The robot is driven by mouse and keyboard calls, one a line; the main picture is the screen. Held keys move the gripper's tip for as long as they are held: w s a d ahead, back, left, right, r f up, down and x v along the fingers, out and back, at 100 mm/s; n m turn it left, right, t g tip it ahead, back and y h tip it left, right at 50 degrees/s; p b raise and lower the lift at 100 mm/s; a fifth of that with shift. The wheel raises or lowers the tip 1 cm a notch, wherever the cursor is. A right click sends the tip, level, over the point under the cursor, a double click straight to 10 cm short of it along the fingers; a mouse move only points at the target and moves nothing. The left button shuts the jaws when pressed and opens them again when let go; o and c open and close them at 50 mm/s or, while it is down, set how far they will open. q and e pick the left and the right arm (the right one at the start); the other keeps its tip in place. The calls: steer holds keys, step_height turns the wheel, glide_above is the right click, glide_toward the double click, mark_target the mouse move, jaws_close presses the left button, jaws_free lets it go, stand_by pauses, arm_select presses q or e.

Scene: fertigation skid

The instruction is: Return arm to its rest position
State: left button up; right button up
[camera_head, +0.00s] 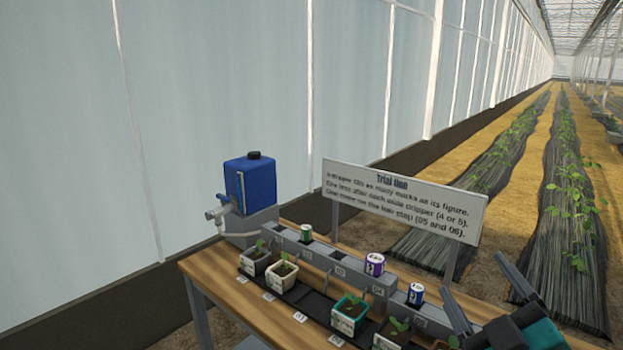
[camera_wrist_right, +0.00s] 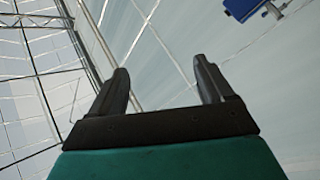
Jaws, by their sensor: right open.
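My right gripper (camera_head: 474,274) is at the lower right of the head view, with its two dark fingers spread apart. It also shows in the right wrist view (camera_wrist_right: 161,68), open, with nothing between the fingers. Its fingers point up and away, and it appears in front of the right end of the wooden bench (camera_head: 215,268). I cannot tell how far it is above the bench. My left gripper is not in view.
A blue tank (camera_head: 258,183) with a tap stands at the bench's left end. A grey rail (camera_head: 320,258) carries several small labelled cups, with potted seedlings (camera_head: 282,275) in front. A "Trial line" sign (camera_head: 405,200) stands behind. Plant rows lie beyond, right.

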steer(key=s+d+f+m+g+h, duration=0.3)
steer(key=f+m+g+h, duration=0.25)
steer(key=f, duration=0.35)
steer(key=s+a+f+m+g+y, duration=0.1)
steer(key=s+a+f+g+y, duration=0.1)
steer(key=s+f+g, duration=0.55)
steer(key=s+a+f+m+g+y, duration=0.2)
steer(key=s+a+f+g, duration=0.15)
steer(key=s+f, duration=0.6)
steer(key=w+a+f+t+b, duration=0.1)
steer(key=w+f+t+b, duration=0.1)
steer(key=f, duration=0.4)
steer(key=w+f+t+y+b, duration=0.1)
steer(key=w+f+t+b, duration=0.1)
steer(key=w+f+t, duration=0.3)
steer(key=shift+w+a+f+n, duration=0.25)
steer(key=shift+a+f+n, duration=0.2)
steer(key=shift+f, duration=0.2)
